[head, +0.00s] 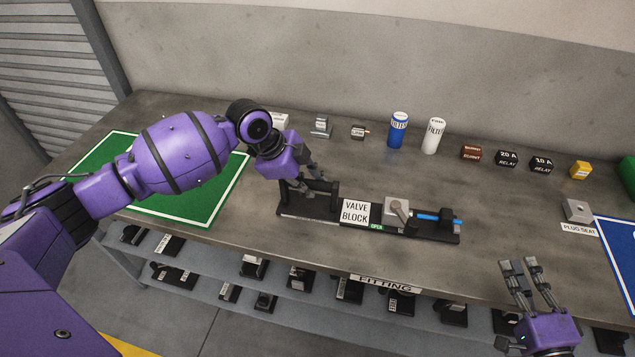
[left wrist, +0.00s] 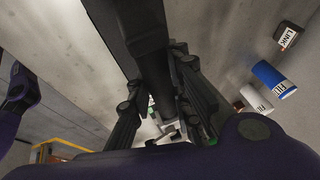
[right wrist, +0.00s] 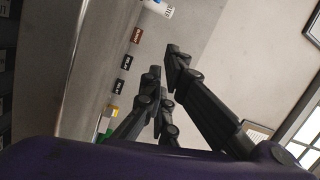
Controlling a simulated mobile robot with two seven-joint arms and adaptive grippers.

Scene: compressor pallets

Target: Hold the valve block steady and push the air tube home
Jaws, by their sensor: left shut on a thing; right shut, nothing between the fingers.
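The valve block (head: 356,212) is a black fixture on the bench with a white label, a small green "OPEN" tag and a grey block with a lever (head: 398,208). A black upright handle frame rises at its left end. My left gripper (head: 310,188) is shut on this handle; in the left wrist view a black bar (left wrist: 150,50) passes between the fingers. The blue air tube (head: 428,217) lies between the grey block and a black holder (head: 448,216) at the right end. How deep its end sits cannot be told. My right gripper (head: 528,268) is shut and empty, right of the fixture, by the front edge.
Blue (head: 398,130) and white (head: 433,135) filter cans and small relays (head: 507,158) line the back. A green mat (head: 190,205) lies left, a plug seat (head: 577,210) and blue mat (head: 620,255) right. A shelf below holds several parts. Bench between fixture and plug seat is clear.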

